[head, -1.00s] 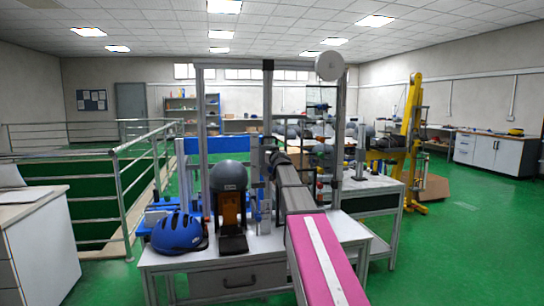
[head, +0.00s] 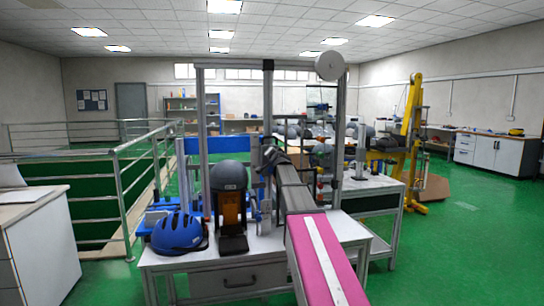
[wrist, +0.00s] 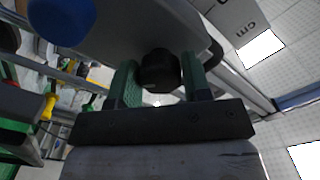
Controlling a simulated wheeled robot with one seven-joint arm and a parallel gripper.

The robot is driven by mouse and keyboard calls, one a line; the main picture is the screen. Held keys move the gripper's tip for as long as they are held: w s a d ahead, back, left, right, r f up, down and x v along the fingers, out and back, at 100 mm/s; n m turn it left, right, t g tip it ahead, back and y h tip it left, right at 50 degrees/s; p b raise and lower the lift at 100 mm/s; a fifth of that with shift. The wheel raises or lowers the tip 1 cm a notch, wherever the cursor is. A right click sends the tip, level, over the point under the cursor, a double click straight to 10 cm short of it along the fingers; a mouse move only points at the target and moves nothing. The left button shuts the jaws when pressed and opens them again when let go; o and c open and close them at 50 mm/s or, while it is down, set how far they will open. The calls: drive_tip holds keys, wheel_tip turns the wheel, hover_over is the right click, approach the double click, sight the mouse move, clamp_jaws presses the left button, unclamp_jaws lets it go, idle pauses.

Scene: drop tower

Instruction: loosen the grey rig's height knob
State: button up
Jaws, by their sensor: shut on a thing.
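The grey rig (head: 204,130) is a tall frame of silver posts on a white bench. Its height knob (wrist: 160,72) is a small black knob under a grey plate (wrist: 125,25) in the wrist view. My gripper (wrist: 158,78) has its green-padded fingers on either side of the knob and is shut on it. In the head view my gripper (head: 268,158) is small and dark beside the middle post, and the knob cannot be made out there. Whether the knob is loose or tight cannot be seen.
A blue helmet (head: 178,233) and a dark grey headform (head: 229,177) stand on the bench (head: 270,246), left of my arm. A blue round part (wrist: 62,20) and a cm scale (wrist: 245,28) are close to my gripper. Green floor is free at right.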

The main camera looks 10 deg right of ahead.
drive_tip(key=m, duration=0.4)
drive_tip(key=shift+m, duration=0.3)
drive_tip(key=m, duration=0.4)
drive_tip(key=shift+r+m, duration=0.1)
drive_tip(key=shift+m, duration=0.2)
drive_tip(key=o, duration=0.9)
drive_tip(key=shift+s, duration=0.1)
drive_tip(key=s, duration=1)
drive_tip(key=shift+s, duration=0.35)
